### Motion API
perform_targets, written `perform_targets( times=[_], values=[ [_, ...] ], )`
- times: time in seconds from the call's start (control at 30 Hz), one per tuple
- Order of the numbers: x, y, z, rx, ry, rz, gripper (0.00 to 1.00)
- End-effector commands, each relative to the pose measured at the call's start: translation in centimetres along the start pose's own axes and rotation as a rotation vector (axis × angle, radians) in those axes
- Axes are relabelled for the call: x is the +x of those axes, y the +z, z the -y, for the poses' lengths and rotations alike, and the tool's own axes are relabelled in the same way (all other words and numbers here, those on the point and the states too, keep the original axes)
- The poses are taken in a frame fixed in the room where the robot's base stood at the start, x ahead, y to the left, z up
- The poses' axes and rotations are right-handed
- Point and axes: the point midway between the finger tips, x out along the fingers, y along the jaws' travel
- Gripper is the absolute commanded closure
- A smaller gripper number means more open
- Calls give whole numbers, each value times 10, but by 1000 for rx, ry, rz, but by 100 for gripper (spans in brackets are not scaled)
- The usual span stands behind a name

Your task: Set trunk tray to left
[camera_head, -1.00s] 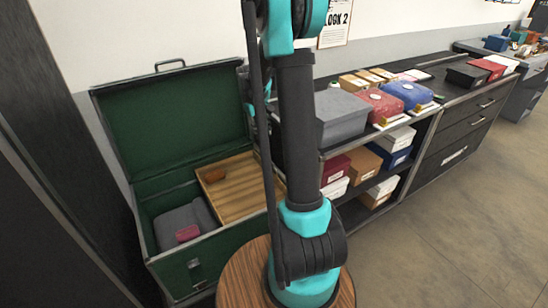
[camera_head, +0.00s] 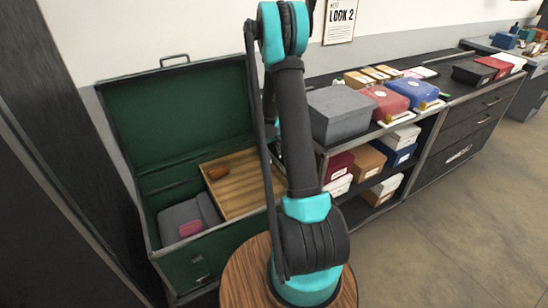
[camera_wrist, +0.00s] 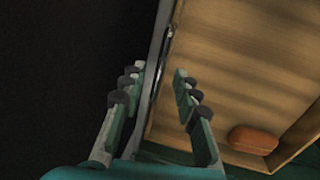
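A green-lined trunk (camera_head: 140,170) stands open at left, its lid (camera_head: 175,115) raised against the wall. The wooden trunk tray (camera_head: 235,195) sits in its right part, partly hidden behind my arm. A small brown item (camera_head: 217,172) lies in the tray's far left corner. In the wrist view the tray (camera_wrist: 240,65) fills the right side, with the brown item (camera_wrist: 253,140) low in it. My gripper (camera_wrist: 158,75) is open, its fingers either side of a grey edge strip beside the tray. Contact cannot be told. The gripper is hidden in the head view.
Grey folded cloth (camera_head: 185,217) and a pink item (camera_head: 191,228) lie in the trunk's left part. A round wooden surface (camera_head: 245,275) is in front. A shelf unit at right holds a grey box (camera_head: 338,115), red and blue boxes. The floor (camera_head: 450,240) at right is clear.

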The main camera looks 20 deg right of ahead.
Motion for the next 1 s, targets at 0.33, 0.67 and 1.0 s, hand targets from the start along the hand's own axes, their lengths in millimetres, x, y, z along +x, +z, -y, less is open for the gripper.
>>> perform_targets(
  times=[0.33,0.67,1.0],
  values=[
    [8,0,0,0,0,0,69],
    [8,0,0,0,0,0,100],
    [8,0,0,0,0,0,100]
  ],
)
